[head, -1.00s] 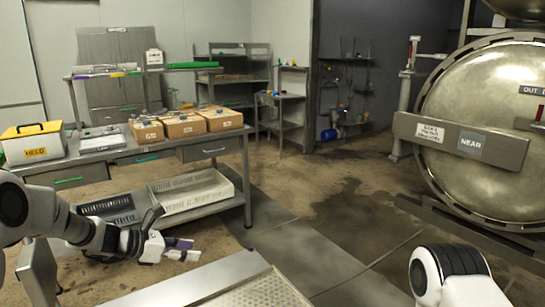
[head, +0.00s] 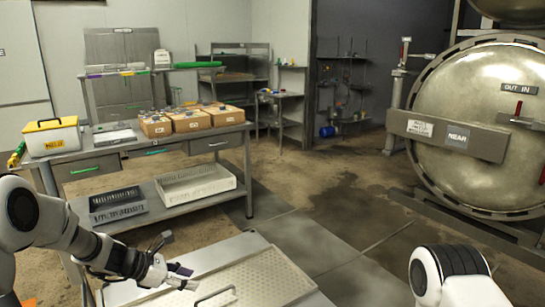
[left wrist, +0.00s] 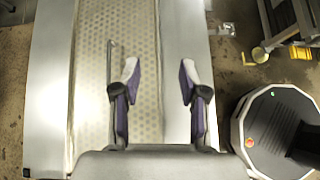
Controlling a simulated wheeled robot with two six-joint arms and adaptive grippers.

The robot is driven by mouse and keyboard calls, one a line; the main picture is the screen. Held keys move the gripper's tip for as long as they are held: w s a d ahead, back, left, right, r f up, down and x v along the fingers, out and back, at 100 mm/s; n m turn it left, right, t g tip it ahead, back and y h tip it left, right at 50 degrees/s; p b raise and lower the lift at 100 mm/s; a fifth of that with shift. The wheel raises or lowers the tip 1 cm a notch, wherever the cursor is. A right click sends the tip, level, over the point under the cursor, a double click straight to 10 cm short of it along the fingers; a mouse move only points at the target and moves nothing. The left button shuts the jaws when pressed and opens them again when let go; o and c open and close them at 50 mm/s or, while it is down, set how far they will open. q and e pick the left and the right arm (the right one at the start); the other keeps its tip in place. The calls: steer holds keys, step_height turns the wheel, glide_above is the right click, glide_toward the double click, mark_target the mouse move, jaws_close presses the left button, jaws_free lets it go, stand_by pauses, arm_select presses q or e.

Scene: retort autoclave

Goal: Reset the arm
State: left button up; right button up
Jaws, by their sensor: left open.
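My left gripper (head: 180,275) is low over the metal cart top with its perforated panel (head: 255,280) in the head view. In the left wrist view its two purple-and-white fingers (left wrist: 158,82) stand apart with nothing between them. The perforated panel (left wrist: 145,25) lies beneath the fingers, and a thin bar handle (left wrist: 110,80) shows beside the left finger. I cannot tell the gap between fingers and panel. Part of my right arm (head: 455,278) shows at the lower right, but its gripper is out of view.
A workbench (head: 170,152) holds a yellow-lidded box (head: 52,145) and cardboard boxes (head: 190,122). Black and white crates (head: 195,190) sit on its lower shelf. The round retort door (head: 490,130) stands at right. The floor (head: 330,230) between is clear.

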arm_select(q)
steer(key=s+a+f+m+g+y, duration=0.2)
steer(key=s+f+m+g+y, duration=0.15)
steer(key=s+f, duration=0.65)
steer(key=s+a+f+m+g+y, duration=0.2)
steer(key=s+f+m+y, duration=0.15)
steer(key=s+f, duration=0.6)
steer(key=s+f+m+y, duration=0.1)
steer(key=s+f+m, duration=0.1)
steer(key=s+m, duration=0.75)
steer(key=s+f+m+y, duration=0.15)
steer(key=s+m, duration=0.45)
steer(key=s, duration=0.7)
step_height(320, 180, down, 23)
steer(key=h+b, duration=0.1)
steer(key=b, duration=2.1)
step_height(320, 180, up, 26)
steer(key=p, duration=2.5)
steer(key=shift+w+d+r+m+p, duration=0.2)
steer(key=shift+d+m+p, duration=0.1)
steer(key=shift+d+m, duration=0.15)
